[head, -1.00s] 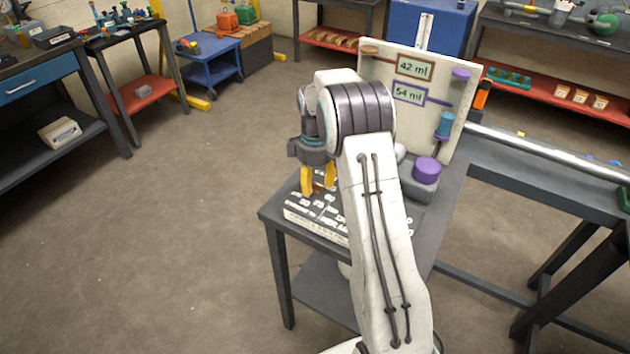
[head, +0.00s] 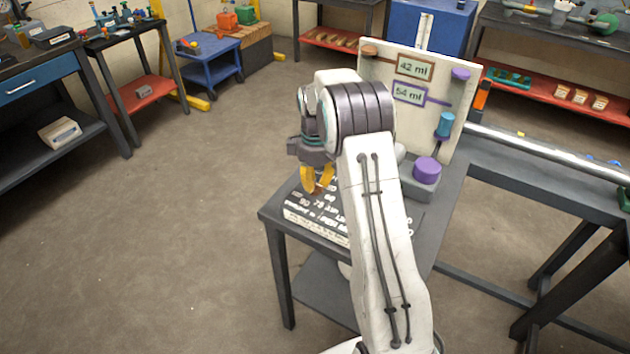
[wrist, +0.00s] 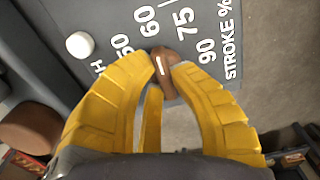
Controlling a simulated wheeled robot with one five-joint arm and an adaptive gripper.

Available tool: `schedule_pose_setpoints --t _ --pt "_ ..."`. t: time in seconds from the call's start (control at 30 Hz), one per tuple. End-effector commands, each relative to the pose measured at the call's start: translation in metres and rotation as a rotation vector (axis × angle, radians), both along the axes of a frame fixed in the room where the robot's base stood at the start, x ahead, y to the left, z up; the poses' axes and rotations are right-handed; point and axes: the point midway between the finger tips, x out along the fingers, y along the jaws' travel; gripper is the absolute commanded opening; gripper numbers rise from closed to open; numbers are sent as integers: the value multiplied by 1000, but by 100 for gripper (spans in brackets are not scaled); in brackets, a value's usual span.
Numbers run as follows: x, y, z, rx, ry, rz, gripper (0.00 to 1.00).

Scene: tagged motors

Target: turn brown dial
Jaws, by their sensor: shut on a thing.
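The brown dial (wrist: 166,84) sits between the tips of my gripper's yellow fingers in the wrist view. It has a white mark on its top, near the printed 60 and 75 of a "STROKE %" scale. My gripper (wrist: 162,72) is shut on this dial. In the head view my gripper (head: 317,190) is down at the grey console (head: 325,221) with white lettering, and the dial is mostly hidden by the fingers. A board (head: 386,72) behind carries a brown-framed display (head: 415,67) reading 42 ml and a purple-framed display (head: 409,94) reading 54 ml.
A purple knob (head: 427,168) stands on a grey block to the right of my arm. A white round button (wrist: 80,45) and a larger brown round part (wrist: 28,130) lie left of the dial in the wrist view. Open floor lies left of the table.

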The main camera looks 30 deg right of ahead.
Motion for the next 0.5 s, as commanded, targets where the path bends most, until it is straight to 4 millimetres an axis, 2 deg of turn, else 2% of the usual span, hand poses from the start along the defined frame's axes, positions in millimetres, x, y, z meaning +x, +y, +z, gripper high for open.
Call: schedule_pose_setpoints --t 0.5 --pt "-3 -1 -1 0 2 -414 0"
